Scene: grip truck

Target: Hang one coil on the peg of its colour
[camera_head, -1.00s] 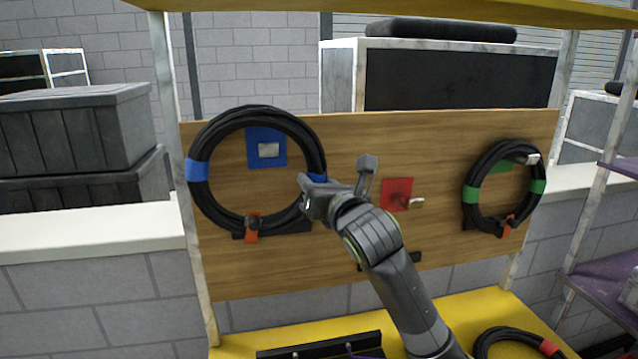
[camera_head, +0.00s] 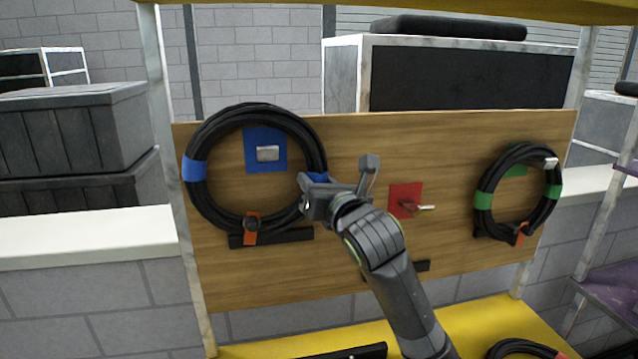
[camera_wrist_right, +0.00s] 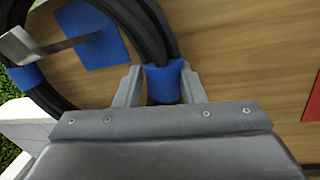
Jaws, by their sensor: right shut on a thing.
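A black coil with blue bands (camera_head: 194,170) is upright in front of the wooden board. Its ring surrounds the blue square (camera_head: 252,164) and the pale-ended blue peg (camera_head: 267,153) in the head view. The peg sits below the ring's upper inner edge, apart from it in that picture; I cannot tell how deep the coil sits along the peg. My right gripper (camera_head: 312,182) is shut on the right blue band, which shows between its fingers (camera_wrist_right: 160,85) in the wrist view. My left gripper is not in view.
A green-banded coil (camera_head: 483,200) is upright around the green square at right. The red peg (camera_head: 424,208) is bare. Another black coil (camera_head: 520,347) lies on the yellow surface (camera_head: 480,315) below. A dark bar (camera_head: 290,236) is at the blue coil's bottom.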

